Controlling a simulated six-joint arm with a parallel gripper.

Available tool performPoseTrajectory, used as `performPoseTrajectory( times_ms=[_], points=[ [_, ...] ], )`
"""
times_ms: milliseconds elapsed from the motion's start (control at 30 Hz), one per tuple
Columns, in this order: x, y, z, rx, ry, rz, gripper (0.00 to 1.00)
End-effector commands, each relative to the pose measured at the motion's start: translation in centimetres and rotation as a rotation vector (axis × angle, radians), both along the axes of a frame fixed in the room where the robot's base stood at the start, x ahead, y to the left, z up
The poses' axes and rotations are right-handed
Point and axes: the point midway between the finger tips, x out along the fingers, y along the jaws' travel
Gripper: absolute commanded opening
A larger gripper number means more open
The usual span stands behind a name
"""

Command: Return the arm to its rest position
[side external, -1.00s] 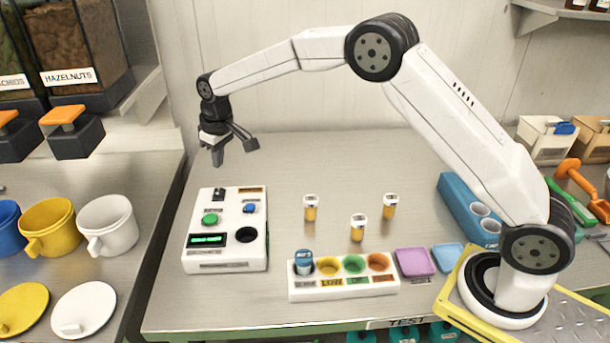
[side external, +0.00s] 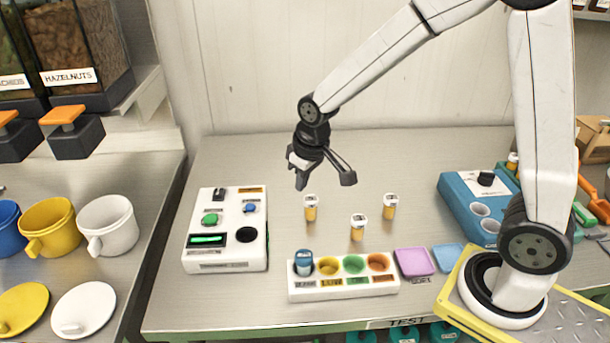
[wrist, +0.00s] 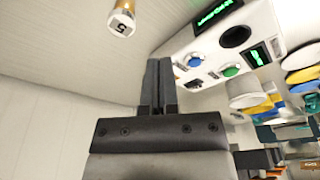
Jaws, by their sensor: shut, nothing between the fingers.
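My gripper (side external: 302,181) hangs in the air above the steel table, behind and left of the small vials in the side view. In the wrist view its two fingers (wrist: 158,85) are together with nothing between them. My arm reaches from its base at the right, with the elbow raised out of the top of the side view.
Three orange vials (side external: 358,228) stand on the table near the gripper. A white device (side external: 200,255) with green and blue buttons stands left. A blue block (side external: 460,210) stands right.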

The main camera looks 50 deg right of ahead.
Motion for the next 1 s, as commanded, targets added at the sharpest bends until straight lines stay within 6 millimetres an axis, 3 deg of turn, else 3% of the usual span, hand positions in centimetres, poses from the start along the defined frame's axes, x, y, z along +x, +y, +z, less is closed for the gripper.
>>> performPoseTrajectory(
  times_ms=[200,433,633,1000],
  points=[
    [-5.9,-1.0,-0.9,0.002,-0.012,-0.04,0.0],
    [-10.5,-1.6,-1.9,0.004,-0.021,-0.067,0.0],
    [-11.9,-1.7,-2.2,0.005,-0.024,-0.077,0.0],
    [-11.9,-1.7,-2.2,0.005,-0.023,-0.076,0.0]
  ],
)
